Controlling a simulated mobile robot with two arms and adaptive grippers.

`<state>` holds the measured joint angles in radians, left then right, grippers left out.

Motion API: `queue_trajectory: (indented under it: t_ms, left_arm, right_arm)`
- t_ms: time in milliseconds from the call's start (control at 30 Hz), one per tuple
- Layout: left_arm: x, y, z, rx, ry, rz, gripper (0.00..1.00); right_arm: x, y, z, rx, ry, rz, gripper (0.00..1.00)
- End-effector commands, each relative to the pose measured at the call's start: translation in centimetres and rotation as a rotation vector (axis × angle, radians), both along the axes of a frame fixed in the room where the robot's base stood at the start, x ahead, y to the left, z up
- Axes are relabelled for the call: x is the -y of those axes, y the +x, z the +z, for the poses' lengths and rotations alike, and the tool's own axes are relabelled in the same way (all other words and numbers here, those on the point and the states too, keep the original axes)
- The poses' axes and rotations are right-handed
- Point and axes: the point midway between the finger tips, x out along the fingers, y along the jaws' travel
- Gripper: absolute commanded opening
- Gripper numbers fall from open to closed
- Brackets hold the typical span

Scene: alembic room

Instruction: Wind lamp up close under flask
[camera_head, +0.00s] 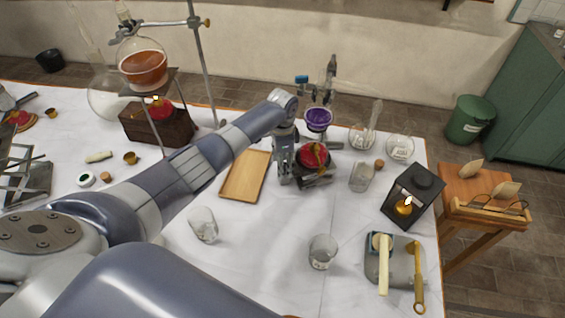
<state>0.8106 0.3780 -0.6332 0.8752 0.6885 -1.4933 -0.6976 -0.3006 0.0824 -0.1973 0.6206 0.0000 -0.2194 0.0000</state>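A round flask of purple liquid (318,117) is held upright at the back right of the table. A red lamp-like thing (313,154) with a brass-coloured part sits below it, a small gap apart. My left gripper (318,166) is beside this red thing, on its left and near side, with dark parts reaching toward it. Whether its fingers are open or touching anything is too small to tell. Another round flask of orange liquid (144,68) is clamped at the back left, above a red lamp (160,108) on a dark wooden block (158,125). My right gripper is not in view.
A wooden tray (245,176) lies left of my gripper. Glass beakers (203,225) (322,251) stand in front. A beaker (361,177), glass flasks (399,147) and a black lantern (412,196) stand right. The white cloth between the front beakers is clear.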

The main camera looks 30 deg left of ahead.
Motion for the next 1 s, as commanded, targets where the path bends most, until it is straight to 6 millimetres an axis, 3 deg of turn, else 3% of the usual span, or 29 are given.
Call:
queue_trajectory:
  t_ms: [333,500,533,1000]
  left_arm:
    - [0.04,-0.02,-0.42,0.000,0.000,0.000,0.52]
    - [0.03,-0.01,-0.40,0.000,0.000,0.000,0.13]
    - [0.03,-0.01,-0.40,0.000,0.000,0.000,0.10]
    - [0.03,0.05,-0.40,0.001,-0.001,-0.084,0.10]
  right_arm:
    - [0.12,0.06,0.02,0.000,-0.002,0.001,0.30]
    - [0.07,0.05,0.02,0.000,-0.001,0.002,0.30]
    - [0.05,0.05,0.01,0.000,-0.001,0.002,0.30]
    - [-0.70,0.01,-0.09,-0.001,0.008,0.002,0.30]
